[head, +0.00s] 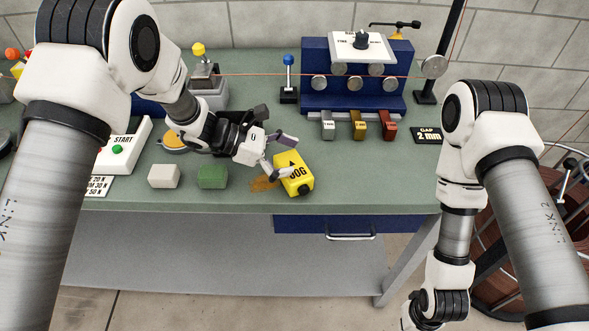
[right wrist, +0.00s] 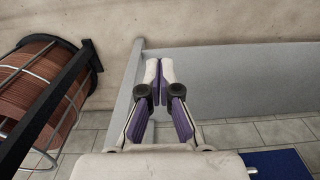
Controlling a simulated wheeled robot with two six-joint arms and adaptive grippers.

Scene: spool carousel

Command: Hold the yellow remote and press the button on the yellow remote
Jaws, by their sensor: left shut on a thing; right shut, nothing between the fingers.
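The yellow remote (head: 296,174), a small box marked JOG with a black arrow on its face, is at the front edge of the green bench. A dark round knob or button shows on its near lower end. My left gripper (head: 281,156) is shut on the remote, its fingers at the remote's left and upper sides. Part of the remote's left side is hidden by a finger. My right gripper (right wrist: 159,82) is shut and empty in the right wrist view, low in front of the bench. Its fingertips are outside the head view.
On the green bench (head: 240,196) are a green block (head: 212,176), a white block (head: 164,176) and a START box (head: 124,146). A blue roller stand (head: 354,98) is behind. A reel of brown wire (right wrist: 40,90) stands at the right wrist view's left. The bench's front right is clear.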

